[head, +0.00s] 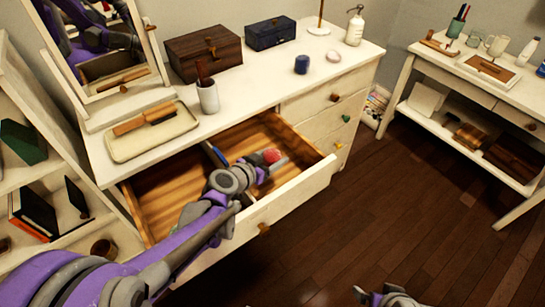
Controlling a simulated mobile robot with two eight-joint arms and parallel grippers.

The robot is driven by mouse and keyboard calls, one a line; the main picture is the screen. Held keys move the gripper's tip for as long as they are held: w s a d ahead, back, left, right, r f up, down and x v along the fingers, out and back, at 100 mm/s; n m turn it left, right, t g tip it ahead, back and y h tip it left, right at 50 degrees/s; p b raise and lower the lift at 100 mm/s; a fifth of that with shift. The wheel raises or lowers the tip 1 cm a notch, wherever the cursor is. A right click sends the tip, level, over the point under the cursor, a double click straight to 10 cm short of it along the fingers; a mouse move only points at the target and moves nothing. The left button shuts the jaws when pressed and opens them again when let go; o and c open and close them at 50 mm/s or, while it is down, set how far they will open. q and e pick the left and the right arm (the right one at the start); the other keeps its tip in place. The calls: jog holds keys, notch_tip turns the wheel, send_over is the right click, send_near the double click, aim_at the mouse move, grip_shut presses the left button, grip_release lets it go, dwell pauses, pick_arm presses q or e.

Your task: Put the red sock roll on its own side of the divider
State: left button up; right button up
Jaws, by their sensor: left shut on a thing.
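The red sock roll (271,155) is at the fingertips of my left gripper (273,162), over the right compartment of the open drawer (293,191). The gripper is shut on it, and the fingers hide part of it. I cannot tell whether the roll touches the drawer floor. The divider (211,151) runs across the drawer, to the left of the gripper, and my arm hides its near part. My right gripper (388,297) shows only partly at the bottom edge, away from the drawer, and its fingers are not clear.
The left compartment's visible floor (170,192) is bare wood. Above the drawer, the white dresser top (240,98) holds a tray with a brush (152,132), a cup (208,96), a brown box (203,53) and a dark blue box (270,33). The drawer's front wall stands near my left forearm.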

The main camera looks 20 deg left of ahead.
pick_arm(q)
jog(key=shift+f, duration=0.6)
jog(key=o, duration=1.4)
jog(key=shift+c, duration=0.2)
jog(key=shift+r, duration=0.9)
jog(key=p+v, duration=0.2)
jog(key=v, duration=1)
jog(key=shift+f+p, duration=0.25)
jog(key=shift+p, duration=0.15)
